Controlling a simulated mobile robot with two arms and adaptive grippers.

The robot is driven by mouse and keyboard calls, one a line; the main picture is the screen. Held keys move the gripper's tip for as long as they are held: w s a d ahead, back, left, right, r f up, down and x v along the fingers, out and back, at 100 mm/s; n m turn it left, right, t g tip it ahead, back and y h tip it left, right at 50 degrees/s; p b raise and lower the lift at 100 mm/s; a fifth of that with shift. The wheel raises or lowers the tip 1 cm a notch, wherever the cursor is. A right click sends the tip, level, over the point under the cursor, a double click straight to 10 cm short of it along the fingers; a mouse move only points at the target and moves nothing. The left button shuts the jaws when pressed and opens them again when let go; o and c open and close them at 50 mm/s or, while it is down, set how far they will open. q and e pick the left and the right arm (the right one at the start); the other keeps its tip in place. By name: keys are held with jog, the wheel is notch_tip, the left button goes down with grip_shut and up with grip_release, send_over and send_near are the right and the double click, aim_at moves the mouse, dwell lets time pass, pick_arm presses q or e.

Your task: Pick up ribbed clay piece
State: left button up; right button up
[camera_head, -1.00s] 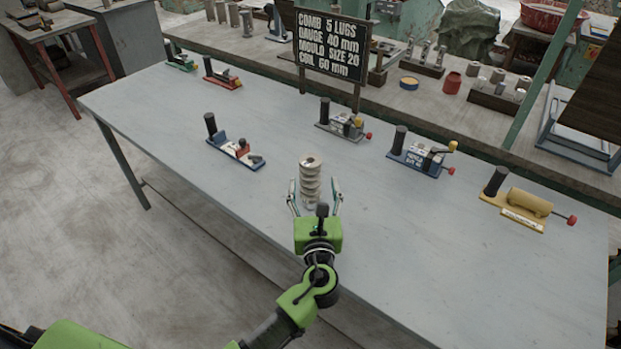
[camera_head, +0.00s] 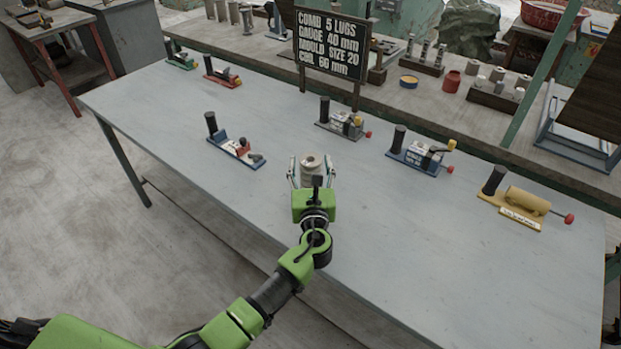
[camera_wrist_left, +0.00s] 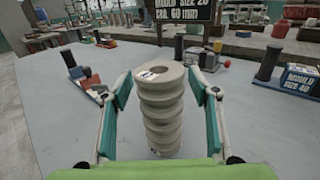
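The ribbed clay piece (camera_head: 311,166) is a cream, hollow, stacked-ring cylinder standing upright on the grey table. In the left wrist view the ribbed clay piece (camera_wrist_left: 163,110) shows several ridges and a hole in its top. My left gripper (camera_head: 311,172) reaches it from the front, with one finger on each side. The left wrist view shows the left gripper (camera_wrist_left: 164,92) open, with gaps between both fingers and the clay. In the head view, my green gripper body hides the lower part of the piece. My right gripper is not in view.
The grey table (camera_head: 400,240) is bare around the piece. A red-and-blue tool (camera_head: 238,150) stands to the left behind it. Behind it to the right are a grey tool (camera_head: 340,128), a blue one (camera_head: 418,160) and a yellow one (camera_head: 520,208). A black sign (camera_head: 331,45) stands at the back.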

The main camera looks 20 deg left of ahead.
pick_arm(q)
jog(key=c, duration=1.2)
jog(key=shift+r, duration=0.1)
jog(key=shift+c, duration=0.4)
jog(key=shift+r, duration=0.1)
